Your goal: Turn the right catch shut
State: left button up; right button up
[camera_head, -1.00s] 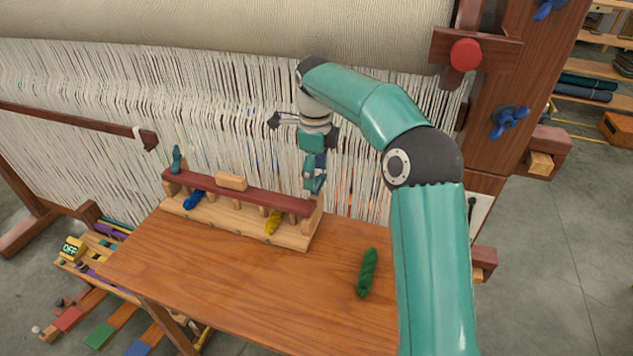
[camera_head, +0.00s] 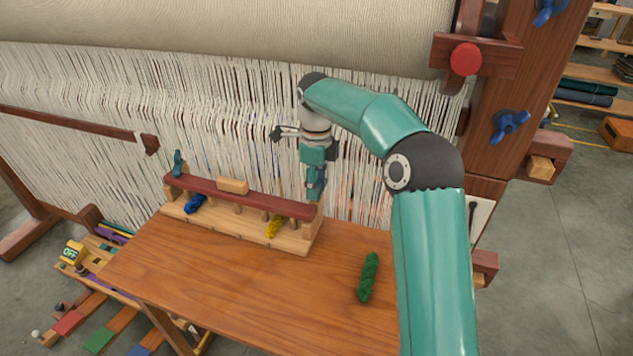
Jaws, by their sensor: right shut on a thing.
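A wooden skein rack (camera_head: 270,241) with a dark red bar (camera_head: 245,196) along its top stands at the back of the table. The left catch (camera_head: 177,163), a teal piece, stands upright at the bar's left end. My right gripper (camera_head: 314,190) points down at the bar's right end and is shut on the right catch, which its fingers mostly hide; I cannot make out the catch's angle. A blue skein (camera_head: 194,204) and a yellow skein (camera_head: 274,227) sit in the rack under the bar. My left gripper is not in view.
A green skein (camera_head: 368,277) lies on the wooden table (camera_head: 220,280) at the right, near my right arm. A small wooden block (camera_head: 232,185) sits on the bar. The loom's white warp threads (camera_head: 230,130) hang close behind the rack. The table's front is clear.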

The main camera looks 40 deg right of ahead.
jog(key=shift+r+n+p, duration=0.1)
jog(key=shift+n+p, duration=0.2)
jog(key=shift+n, duration=0.2)
jog(key=n+p, duration=0.1)
jog(key=n, duration=0.1)
jog(key=shift+n, duration=0.3)
jog(key=n+p, duration=0.1)
jog(key=n, duration=0.2)
jog(key=shift+d+r+n+p, duration=0.1)
jog(key=shift+n+p, duration=0.25)
jog(key=shift+n, duration=0.05)
jog(key=n+p, duration=0.1)
jog(key=n, duration=0.3)
jog(key=n+p, duration=0.1)
jog(key=n, duration=0.4)
jog(key=n+p, duration=0.1)
jog(key=n, duration=0.2)
jog(key=shift+n, duration=0.3)
jog(key=n, duration=0.3)
jog(key=shift+n+p, duration=0.4)
jog(key=n+p, duration=0.1)
jog(key=n, duration=0.5)
jog(key=shift+w, duration=0.1)
